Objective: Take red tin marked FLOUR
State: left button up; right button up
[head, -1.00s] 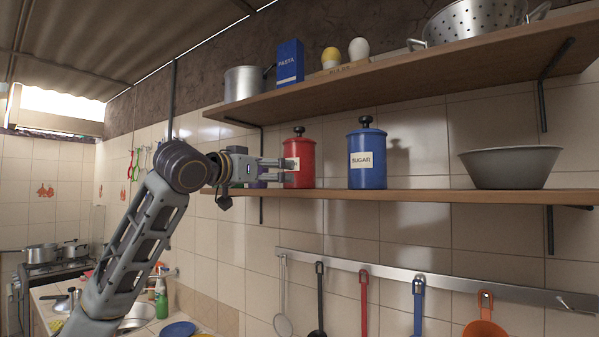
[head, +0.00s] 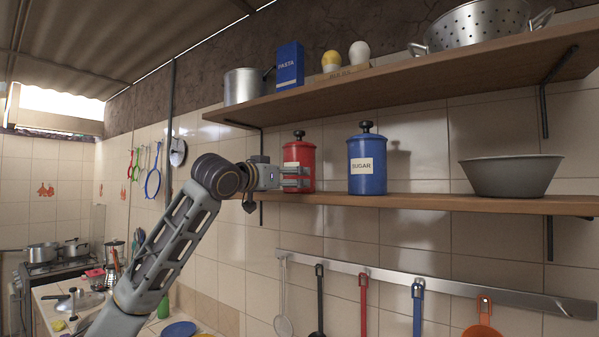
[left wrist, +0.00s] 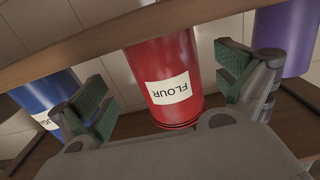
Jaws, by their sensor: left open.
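The red tin (head: 300,155) with a black knob lid stands upright on the lower shelf in the head view. In the left wrist view the red tin (left wrist: 165,60) shows a white FLOUR label, upside down in that picture. My left gripper (head: 300,178) is open at the tin's front in the head view. In the left wrist view its two green-padded fingers (left wrist: 168,92) stand on either side of the tin, with visible gaps. The head view does not show the finger gap clearly. My right gripper is not in view.
A blue SUGAR tin (head: 367,172) stands right of the red tin on the lower shelf (head: 430,201), and a grey bowl (head: 511,175) farther right. A purple object (left wrist: 298,40) is beside the red tin in the left wrist view. The upper shelf (head: 400,77) runs above.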

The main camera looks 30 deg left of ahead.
pick_arm(q)
jog(key=shift+w+d, duration=0.1)
jog(key=shift+w, duration=0.65)
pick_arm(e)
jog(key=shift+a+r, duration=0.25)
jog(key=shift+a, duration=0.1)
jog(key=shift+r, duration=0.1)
pick_arm(q)
jog(key=shift+w+r+p, duration=0.2)
jog(key=shift+w+p, duration=0.85)
jog(key=shift+w, duration=0.45)
jog(key=shift+w+d+f+p, duration=0.15)
jog(key=shift+w+p, duration=0.25)
jog(key=shift+w, duration=0.7)
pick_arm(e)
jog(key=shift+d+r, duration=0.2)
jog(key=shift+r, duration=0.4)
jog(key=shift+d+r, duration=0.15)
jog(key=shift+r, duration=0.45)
pick_arm(q)
jog(key=shift+c, duration=0.3)
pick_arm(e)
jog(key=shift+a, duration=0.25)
